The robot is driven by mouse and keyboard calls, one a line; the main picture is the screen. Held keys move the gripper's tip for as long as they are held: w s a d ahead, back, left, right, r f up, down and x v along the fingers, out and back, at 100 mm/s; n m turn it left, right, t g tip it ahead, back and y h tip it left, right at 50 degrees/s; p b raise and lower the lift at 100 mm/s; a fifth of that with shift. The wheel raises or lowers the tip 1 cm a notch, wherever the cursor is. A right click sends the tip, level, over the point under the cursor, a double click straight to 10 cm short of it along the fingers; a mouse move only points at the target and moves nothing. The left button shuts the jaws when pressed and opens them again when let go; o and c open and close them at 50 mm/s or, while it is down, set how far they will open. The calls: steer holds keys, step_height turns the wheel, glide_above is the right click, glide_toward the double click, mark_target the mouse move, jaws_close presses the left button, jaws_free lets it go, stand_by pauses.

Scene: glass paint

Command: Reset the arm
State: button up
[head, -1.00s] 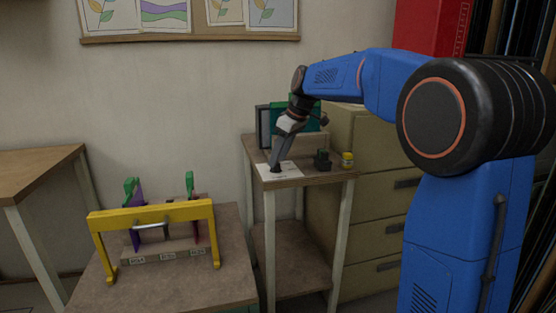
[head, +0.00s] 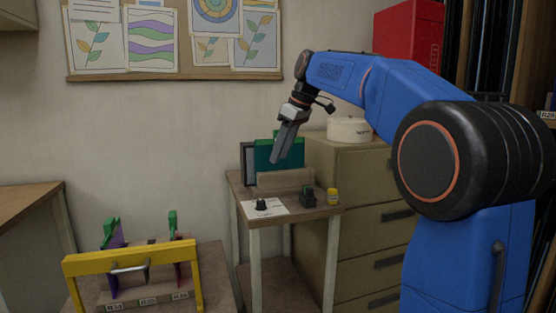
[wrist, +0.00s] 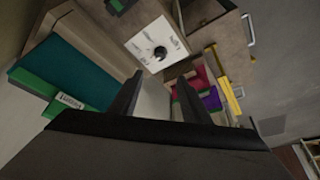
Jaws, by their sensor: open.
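My gripper (head: 276,158) is raised in the air above the small side table (head: 237,188), pointing down and a little left. In the wrist view its two fingers (wrist: 168,97) are apart with nothing between them. My blue arm reaches in from the right. Below the gripper, a white paper (head: 278,209) lies on the table with a small black knobbed object (head: 261,204) standing on it. Both also show in the wrist view, the paper (wrist: 140,43) and the black object (wrist: 160,53).
A drawer cabinet (head: 370,215) is to the right. A yellow-framed rack (head: 130,257) sits on a lower table at left.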

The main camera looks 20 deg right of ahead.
stand_by(0.4)
steer(key=s+f+m+h, duration=0.1)
steer(key=s+f+m, duration=0.2)
steer(key=s+f, duration=0.7)
steer(key=s+d+f+m+t+h, duration=0.1)
steer(key=s+f+m, duration=0.2)
steer(key=s+f, duration=0.7)
steer(key=s+f+m+h, duration=0.1)
steer(key=s+f+m, duration=0.2)
steer(key=s+f, duration=0.7)
steer(key=s, duration=0.9)
steer(key=shift+d+f+t, duration=0.25)
steer(key=shift+d+t, duration=0.05)
steer(key=shift+d, duration=0.05)
